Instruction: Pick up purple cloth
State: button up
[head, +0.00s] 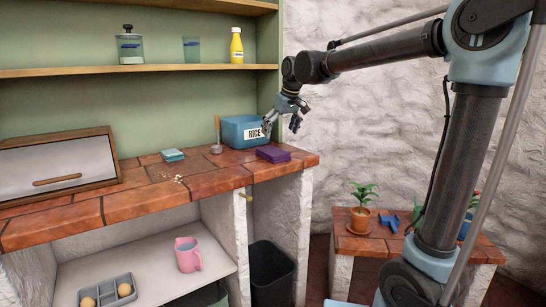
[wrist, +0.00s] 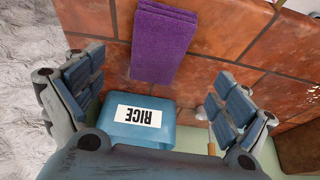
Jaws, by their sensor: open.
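The purple cloth (head: 273,154) is a folded pad lying flat on the tiled counter (head: 220,178), near its right end. It also shows in the wrist view (wrist: 163,45), upper middle, beyond the fingers. My gripper (head: 282,128) is above the counter's right end, over and behind the cloth by the blue rice box. In the wrist view my gripper (wrist: 155,95) has its two fingers spread wide with nothing between them. The cloth is apart from the fingers.
The blue box marked RICE (head: 240,131) stands just behind the cloth, close below my gripper in the wrist view (wrist: 140,120). A wooden-handled tool (head: 216,146) and a light blue folded pad (head: 173,155) are to its left. Crumbs (head: 178,178) lie on the tiles.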

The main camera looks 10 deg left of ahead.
aim_at(274, 151)
jog(key=x, duration=0.5)
jog(key=shift+w+x, duration=0.15)
jog(key=shift+x, duration=1.15)
jog(key=shift+w+x, duration=0.15)
jog(key=shift+x, duration=1.15)
jog(key=shift+a+r, duration=0.1)
jog(key=shift+r, duration=0.05)
jog(key=c, duration=1.2)
